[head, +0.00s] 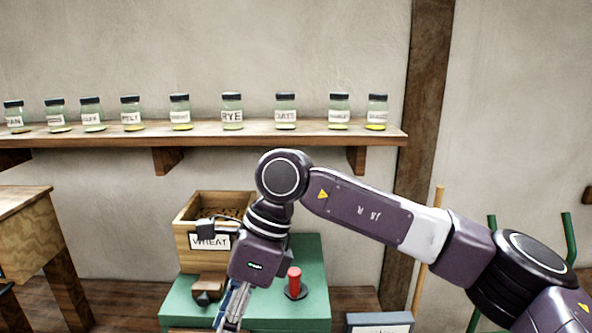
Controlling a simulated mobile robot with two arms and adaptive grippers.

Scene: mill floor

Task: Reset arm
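My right arm comes in from the right side of the head view and bends down in the middle. Its gripper (232,308) hangs in front of a green machine (315,262), low in the picture. Only part of its metal fingers shows at the bottom, so I cannot tell whether they are open or shut, or whether they hold anything. My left gripper is not in view.
A wooden box labelled WHEAT (184,247) sits on the machine, partly behind my wrist. A red-handled lever (294,280) stands right of the gripper. A shelf (330,138) holds several jars (232,112). A wooden table (25,235) stands left.

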